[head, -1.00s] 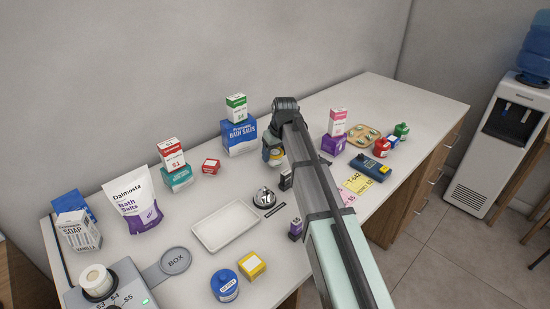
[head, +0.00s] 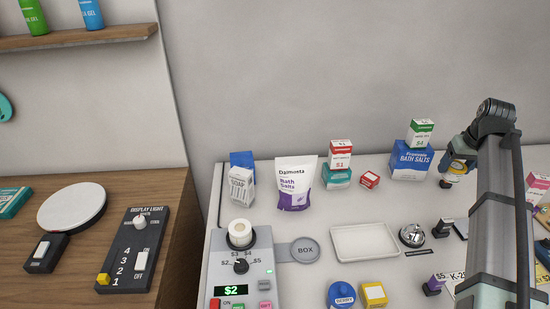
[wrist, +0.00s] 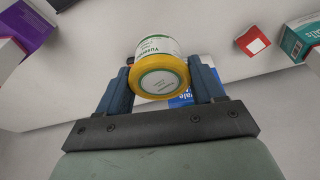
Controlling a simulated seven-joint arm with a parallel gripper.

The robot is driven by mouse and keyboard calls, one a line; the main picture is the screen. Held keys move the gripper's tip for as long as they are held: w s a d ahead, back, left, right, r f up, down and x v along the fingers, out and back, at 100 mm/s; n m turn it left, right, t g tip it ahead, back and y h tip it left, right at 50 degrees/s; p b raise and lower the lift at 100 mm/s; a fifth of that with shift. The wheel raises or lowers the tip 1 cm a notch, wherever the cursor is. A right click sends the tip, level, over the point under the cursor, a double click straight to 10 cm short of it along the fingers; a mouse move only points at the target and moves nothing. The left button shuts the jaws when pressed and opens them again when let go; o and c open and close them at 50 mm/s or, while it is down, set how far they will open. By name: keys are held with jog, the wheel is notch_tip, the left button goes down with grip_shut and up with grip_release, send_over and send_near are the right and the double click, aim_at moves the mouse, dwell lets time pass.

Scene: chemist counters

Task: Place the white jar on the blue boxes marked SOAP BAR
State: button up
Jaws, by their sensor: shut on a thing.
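My gripper (wrist: 162,85) is shut on a jar (wrist: 158,60) with a white label and yellow bands, seen between the fingers in the wrist view. In the head view the jar (head: 452,174) hangs just right of the blue Bath Salts box (head: 409,161). A blue box (head: 242,160) stands at the left back of the white counter, partly hidden by a white SOAP box (head: 240,185). I cannot read any SOAP BAR marking on it. My gripper is far to the right of it.
A small red box (head: 370,180), a tray (head: 365,242) and a bell (head: 412,234) are nearby. A wooden counter (head: 150,210) adjoins at left.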

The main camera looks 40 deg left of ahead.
notch_tip(320, 180, up, 11)
jog(key=s+a+n+g, duration=0.1)
jog(key=s+a+n, duration=0.15)
jog(key=a, duration=1.05)
jog(key=s+a+n, duration=0.2)
jog(key=a+n, duration=0.1)
jog(key=a, duration=0.9)
jog(key=n+g+y, duration=0.1)
jog(key=n+g, duration=0.1)
jog(key=n, duration=0.6)
send_over(238, 158)
jog(key=d, duration=0.1)
jog(key=shift+w+d+f, duration=0.1)
jog(key=shift+w+f, duration=0.05)
jog(key=shift+f, duration=3.75)
jog(key=shift+w+d+f, duration=0.1)
jog(key=shift+f, duration=3.75)
jog(key=shift+f, duration=0.1)
jog(key=o, duration=1.1)
